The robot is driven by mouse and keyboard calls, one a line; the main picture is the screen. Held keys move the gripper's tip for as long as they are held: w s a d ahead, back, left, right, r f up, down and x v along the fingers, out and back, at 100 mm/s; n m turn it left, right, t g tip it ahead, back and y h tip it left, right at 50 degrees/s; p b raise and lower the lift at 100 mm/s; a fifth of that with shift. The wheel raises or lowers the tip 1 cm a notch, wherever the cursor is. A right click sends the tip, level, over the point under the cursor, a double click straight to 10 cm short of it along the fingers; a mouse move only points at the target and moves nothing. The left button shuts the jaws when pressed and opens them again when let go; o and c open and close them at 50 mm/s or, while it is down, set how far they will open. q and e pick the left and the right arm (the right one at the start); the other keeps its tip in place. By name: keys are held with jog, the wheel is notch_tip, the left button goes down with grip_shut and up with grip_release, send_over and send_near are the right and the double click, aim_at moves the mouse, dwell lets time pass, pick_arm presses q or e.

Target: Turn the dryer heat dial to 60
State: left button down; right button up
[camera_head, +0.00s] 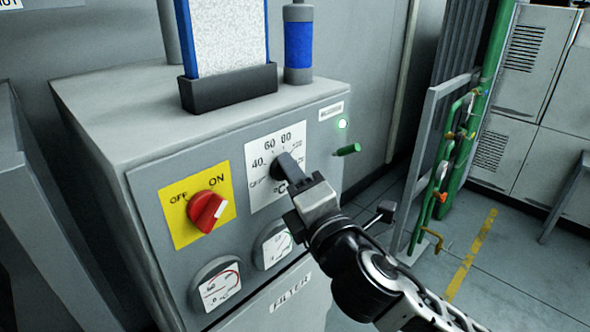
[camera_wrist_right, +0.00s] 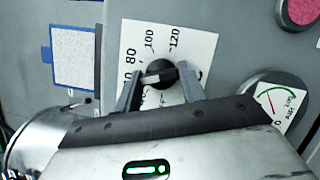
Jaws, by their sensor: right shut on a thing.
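The heat dial (camera_head: 276,172) is a round black knob on a white scale plate (camera_head: 256,143) on the grey dryer's front. In the head view 40, 60 and 80 show above it; part of the scale is covered by my gripper. My right gripper (camera_head: 292,172) is shut on the dial. In the right wrist view the two fingers (camera_wrist_right: 160,82) stand on either side of the dial's black bar (camera_wrist_right: 158,73); 80, 100 and 120 show on the plate. I cannot tell which number the pointer is at. My left gripper is not in view.
A red ON/OFF switch (camera_head: 207,210) on a yellow plate sits left of the dial. Two round gauges (camera_head: 217,285) are below. Green pipes (camera_head: 447,150) stand farther right.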

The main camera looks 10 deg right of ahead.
dwell(0.5)
jog(key=o, duration=1)
jog(key=shift+d, duration=0.1)
jog(key=shift+s, duration=0.1)
